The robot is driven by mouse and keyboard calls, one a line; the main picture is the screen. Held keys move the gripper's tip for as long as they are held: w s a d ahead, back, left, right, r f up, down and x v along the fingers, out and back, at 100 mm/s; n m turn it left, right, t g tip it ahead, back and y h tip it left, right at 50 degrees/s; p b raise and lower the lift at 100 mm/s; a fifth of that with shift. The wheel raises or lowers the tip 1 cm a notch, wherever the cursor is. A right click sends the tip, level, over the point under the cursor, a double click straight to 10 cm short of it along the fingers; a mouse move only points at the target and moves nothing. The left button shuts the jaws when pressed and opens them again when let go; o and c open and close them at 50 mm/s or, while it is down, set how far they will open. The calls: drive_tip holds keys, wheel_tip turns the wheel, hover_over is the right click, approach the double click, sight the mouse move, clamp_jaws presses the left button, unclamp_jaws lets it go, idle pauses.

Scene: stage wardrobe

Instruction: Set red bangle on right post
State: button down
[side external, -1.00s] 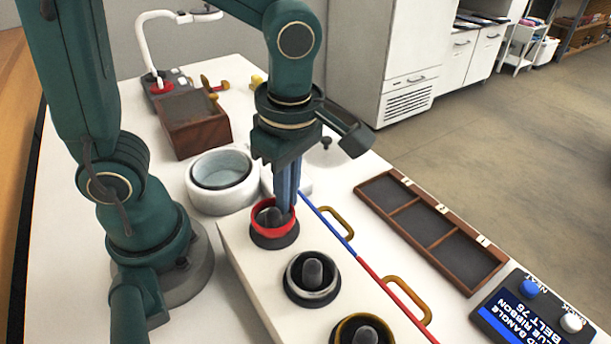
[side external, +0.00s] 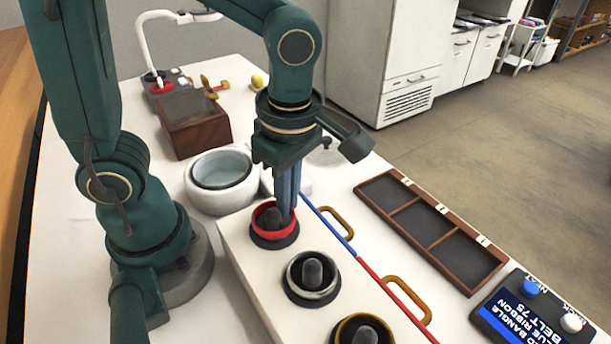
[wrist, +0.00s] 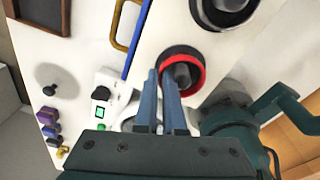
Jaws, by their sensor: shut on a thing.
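The red bangle (side external: 262,231) is around the dark post (side external: 274,216) at the far end of the long white stand (side external: 245,262), low near its dark base. In the wrist view the red bangle (wrist: 199,80) circles the grey post (wrist: 182,75). My gripper (side external: 287,212) points down at the bangle's right rim, its blue-grey fingers shut on it. In the wrist view the fingertips (wrist: 161,76) meet the bangle's edge beside the post. The fingers hide part of the rim.
A silver bangle (side external: 292,286) circles the middle post and a gold one (side external: 341,327) the nearest. A white bowl (side external: 196,199) and brown box (side external: 205,132) stand behind the stand. A three-compartment tray (side external: 385,217), yellow handles (side external: 341,217) and a button panel (side external: 510,318) lie to the right.

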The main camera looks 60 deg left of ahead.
sight(292, 209)
drive_tip(key=shift+f, duration=0.25)
drive_tip(key=c, duration=1.3)
unclamp_jaws()
wheel_tip(292, 209, up, 11)
drive_tip(key=d, duration=0.1)
